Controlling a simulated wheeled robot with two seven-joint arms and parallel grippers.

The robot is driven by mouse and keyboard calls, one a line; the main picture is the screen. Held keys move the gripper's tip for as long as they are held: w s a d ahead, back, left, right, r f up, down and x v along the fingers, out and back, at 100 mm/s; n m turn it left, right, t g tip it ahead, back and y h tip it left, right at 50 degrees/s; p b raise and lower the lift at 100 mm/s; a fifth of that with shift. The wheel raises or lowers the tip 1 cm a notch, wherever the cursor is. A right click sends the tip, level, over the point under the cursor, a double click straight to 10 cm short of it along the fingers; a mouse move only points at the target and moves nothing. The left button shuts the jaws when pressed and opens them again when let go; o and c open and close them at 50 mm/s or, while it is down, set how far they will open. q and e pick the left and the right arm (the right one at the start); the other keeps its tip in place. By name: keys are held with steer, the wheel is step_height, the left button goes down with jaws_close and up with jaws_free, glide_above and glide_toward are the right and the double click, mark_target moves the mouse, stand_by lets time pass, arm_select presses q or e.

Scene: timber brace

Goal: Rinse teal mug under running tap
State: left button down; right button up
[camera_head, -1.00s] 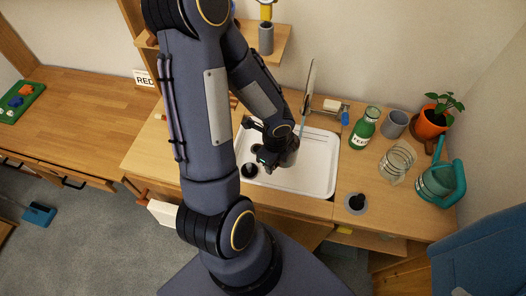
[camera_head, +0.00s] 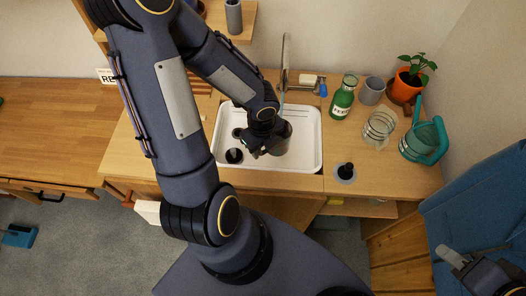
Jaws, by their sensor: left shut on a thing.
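A dark grey-looking mug (camera_head: 283,141) is in the white sink basin (camera_head: 309,157), below the tap (camera_head: 285,62). No teal shows on it from here. My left gripper (camera_head: 264,149) is shut on the mug from its left side, and the arm hides part of the join. A thin bluish water stream (camera_head: 281,100) comes down from the tap toward the mug; I cannot tell whether it falls inside. My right gripper (camera_head: 452,258) is at the lower right edge, well away from the sink; its jaw gap is unclear.
Right of the sink stand a green bottle (camera_head: 343,98), a grey cup (camera_head: 372,90), a glass jar (camera_head: 379,128), a teal watering can (camera_head: 423,141) and a potted plant (camera_head: 408,82). The left counter (camera_head: 50,125) is largely clear.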

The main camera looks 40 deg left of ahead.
arm_select(q)
steer(key=w+a+f+p, duration=0.1)
steer(key=w+a+p, duration=0.1)
steer(key=w+a, duration=0.3)
steer(key=shift+w+f, duration=0.3)
steer(key=shift+w, duration=0.45)
steer(key=shift+w, duration=0.1)
stand_by(0.3)
steer(key=shift+w+d, duration=0.3)
steer(key=shift+d, duration=0.15)
steer(key=shift+s+a, duration=0.1)
steer(key=shift+a, duration=0.05)
steer(key=shift+s+a, duration=0.3)
steer(key=shift+a, duration=0.05)
steer(key=shift+w+d, duration=0.1)
steer(key=shift+w+d, duration=0.3)
steer(key=shift+d, duration=0.1)
stand_by(0.3)
